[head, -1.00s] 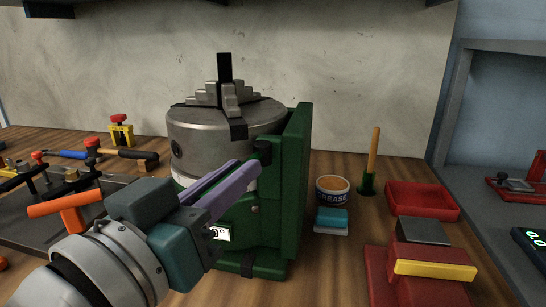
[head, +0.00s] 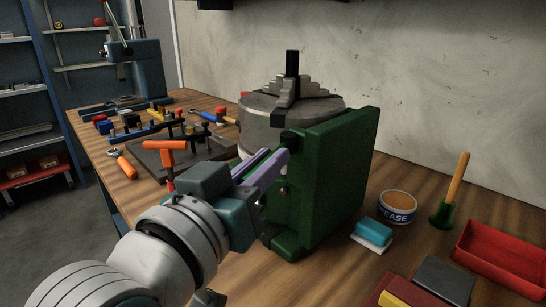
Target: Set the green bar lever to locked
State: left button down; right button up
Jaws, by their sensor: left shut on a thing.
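A green fixture (head: 335,185) stands on the wooden bench, with a grey metal chuck (head: 270,122) beside it. My left gripper (head: 283,157) comes in from the lower left, and its purple fingers reach the near left side of the fixture. They are shut at the lever there. Only a black end piece (head: 289,137), which looks like part of the lever, shows just above the fingertips. The fingers and the gripper body hide the rest, so I cannot read the lever's position. My right gripper is not in view.
A grease tin (head: 397,206), a blue-and-white block (head: 372,235) and a wooden-handled brush (head: 453,190) stand right of the fixture. A red tray (head: 502,255) is farther right. An orange-handled tool (head: 170,150) and several clamps crowd the bench at left.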

pick_arm(q)
jog(key=shift+f, duration=0.1)
jog(key=c, duration=0.9)
grip_release()
jog(key=v, duration=1)
jog(key=shift+d, duration=0.1)
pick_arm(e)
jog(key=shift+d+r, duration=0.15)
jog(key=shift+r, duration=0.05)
